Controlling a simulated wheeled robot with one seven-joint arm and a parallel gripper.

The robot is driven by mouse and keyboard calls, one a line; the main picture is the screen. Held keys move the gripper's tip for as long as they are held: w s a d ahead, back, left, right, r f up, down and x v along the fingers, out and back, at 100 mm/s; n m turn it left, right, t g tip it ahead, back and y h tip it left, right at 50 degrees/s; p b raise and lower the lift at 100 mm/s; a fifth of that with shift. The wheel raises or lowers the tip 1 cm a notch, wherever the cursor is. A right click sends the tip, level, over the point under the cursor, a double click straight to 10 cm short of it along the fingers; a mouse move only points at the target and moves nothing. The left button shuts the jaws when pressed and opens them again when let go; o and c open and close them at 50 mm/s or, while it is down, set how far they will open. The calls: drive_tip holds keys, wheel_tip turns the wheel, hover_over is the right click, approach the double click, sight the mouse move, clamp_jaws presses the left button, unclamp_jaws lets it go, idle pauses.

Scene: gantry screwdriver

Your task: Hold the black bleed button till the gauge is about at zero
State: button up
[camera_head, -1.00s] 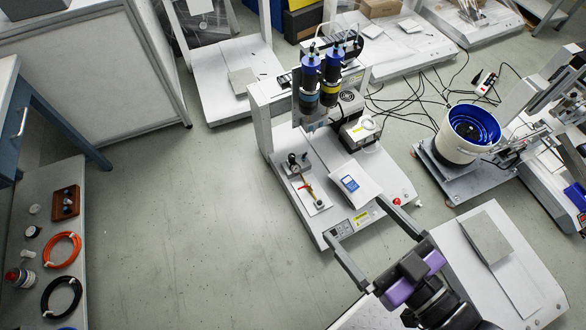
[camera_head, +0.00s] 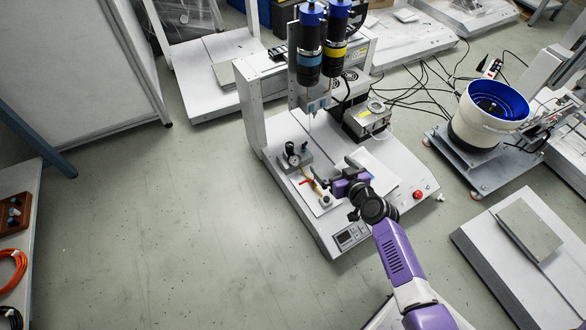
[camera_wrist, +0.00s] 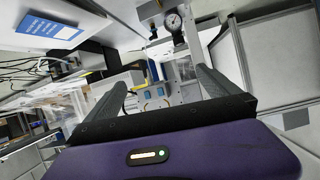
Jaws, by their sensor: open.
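The round pressure gauge (camera_head: 291,153) stands on a grey block (camera_head: 296,163) at the left of the white gantry machine's bed. A red lever (camera_head: 306,181) lies in front of the gauge block. My gripper (camera_head: 337,167) is open and empty, above the bed to the right of the gauge, apart from it.
The gantry's two blue-topped screwdrivers (camera_head: 310,45) hang behind the gauge. A grey metal box (camera_head: 367,117) stands at the back right of the bed. A red button (camera_head: 418,195) is at the right front. A blue label (camera_wrist: 48,28) shows in the wrist view. Open floor (camera_head: 190,230) lies to the left.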

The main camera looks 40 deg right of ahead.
drive_tip(key=a+f+n+y, duration=0.2)
drive_tip(key=a+f, duration=0.1)
drive_tip(key=f, duration=0.2)
drive_tip(key=shift+g, duration=0.3)
drive_tip(key=b+x, duration=0.3)
drive_tip(key=x, duration=0.7)
drive_tip(key=shift+a, duration=0.1)
drive_tip(key=shift+r, duration=0.1)
drive_tip(key=p+v, duration=0.3)
drive_tip(key=v, duration=0.7)
